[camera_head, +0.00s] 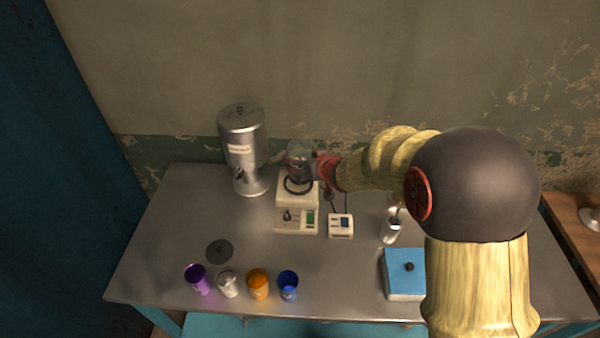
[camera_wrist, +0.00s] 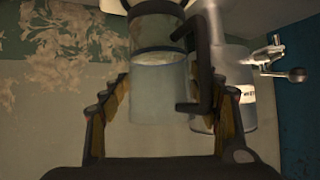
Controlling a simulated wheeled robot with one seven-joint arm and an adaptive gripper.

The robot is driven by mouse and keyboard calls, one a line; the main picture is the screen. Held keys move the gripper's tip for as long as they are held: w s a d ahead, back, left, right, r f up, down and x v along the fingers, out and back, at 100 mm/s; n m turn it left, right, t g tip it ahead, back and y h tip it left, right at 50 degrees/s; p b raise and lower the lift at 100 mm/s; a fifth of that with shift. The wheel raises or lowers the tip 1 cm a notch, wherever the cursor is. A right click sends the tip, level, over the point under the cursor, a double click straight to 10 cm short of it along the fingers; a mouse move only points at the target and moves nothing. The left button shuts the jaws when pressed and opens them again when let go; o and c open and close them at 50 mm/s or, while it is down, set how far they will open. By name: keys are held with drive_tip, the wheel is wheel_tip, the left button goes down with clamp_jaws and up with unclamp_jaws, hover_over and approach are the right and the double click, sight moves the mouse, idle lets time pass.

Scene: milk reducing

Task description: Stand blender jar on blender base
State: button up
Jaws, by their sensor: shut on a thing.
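The blender jar (camera_head: 297,160) is a clear jar with a dark handle. In the head view it is upright above the cream blender base (camera_head: 297,205), at the dark ring on its top; I cannot tell whether they touch. My gripper (camera_head: 318,167) reaches the jar from the right. In the wrist view the jar (camera_wrist: 160,85) stands between the two fingers of my gripper (camera_wrist: 165,110), which is shut on it. The jar's handle (camera_wrist: 205,75) is on the right there, and pale contents show inside.
A steel dispenser (camera_head: 242,150) stands left of the base. A small white device (camera_head: 340,225) and a white bottle (camera_head: 390,228) are to the right. Several cups, including an orange one (camera_head: 258,284), line the front edge. A blue-topped box (camera_head: 403,270) is front right. The table's centre is clear.

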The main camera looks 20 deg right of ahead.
drive_tip(key=shift+w+a+f, duration=0.2)
drive_tip(key=shift+w+f, duration=0.05)
drive_tip(key=shift+f, duration=0.05)
drive_tip(key=shift+w+a+f+b, duration=0.15)
drive_tip(key=shift+f+b, duration=0.3)
drive_tip(key=shift+f, duration=0.5)
drive_tip(key=shift+w+d+f+b, duration=0.15)
drive_tip(key=shift+f+b, duration=0.25)
drive_tip(key=shift+f, duration=0.5)
drive_tip(key=shift+a, duration=0.1)
drive_tip(key=shift+f, duration=0.15)
drive_tip(key=o, duration=1.6)
drive_tip(key=shift+o, duration=0.2)
